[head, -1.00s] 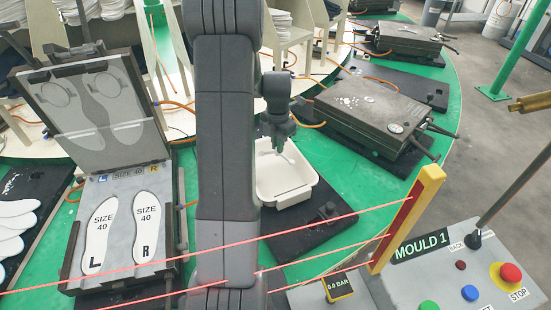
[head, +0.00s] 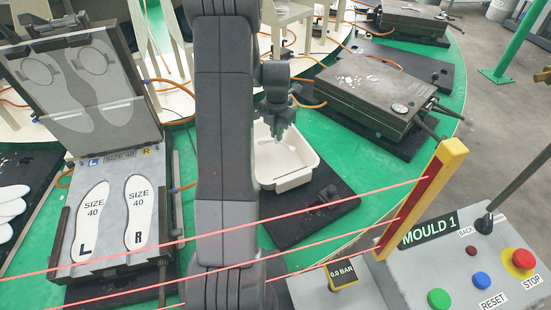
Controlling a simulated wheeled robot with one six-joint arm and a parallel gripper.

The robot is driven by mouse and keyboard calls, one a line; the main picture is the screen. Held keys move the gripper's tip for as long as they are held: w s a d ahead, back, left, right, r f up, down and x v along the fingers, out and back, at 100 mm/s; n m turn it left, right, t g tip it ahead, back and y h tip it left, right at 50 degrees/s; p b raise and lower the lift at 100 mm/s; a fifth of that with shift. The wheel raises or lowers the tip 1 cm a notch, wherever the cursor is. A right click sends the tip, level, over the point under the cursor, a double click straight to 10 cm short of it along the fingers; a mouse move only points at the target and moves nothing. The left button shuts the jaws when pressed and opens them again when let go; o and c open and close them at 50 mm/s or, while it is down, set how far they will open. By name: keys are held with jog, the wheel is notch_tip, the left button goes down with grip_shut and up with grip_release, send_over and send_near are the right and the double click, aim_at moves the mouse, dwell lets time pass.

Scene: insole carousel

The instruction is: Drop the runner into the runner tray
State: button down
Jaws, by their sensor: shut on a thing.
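The runner tray is a white open tub (head: 287,184) on a black plate, right of my arm in the head view. My gripper (head: 283,133) points down over the tray's back part. It is shut on the runner (head: 290,147), a small pale piece that shows just below the fingertips against the white tray. The runner is hard to make out, and I cannot tell whether it touches the tray. My arm hides the tray's left edge.
An open mould (head: 116,212) with two size 40 insoles lies at left, its lid raised. A closed mould (head: 365,95) sits behind right. The control panel (head: 445,280), a yellow post (head: 424,198) and red beams are in front.

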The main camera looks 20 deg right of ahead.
jog(key=shift+f, duration=0.1)
jog(key=c, duration=1.4)
grip_release()
notch_tip(320, 180, up, 14)
jog(key=shift+f+b, duration=0.1)
jog(key=shift+b, duration=0.35)
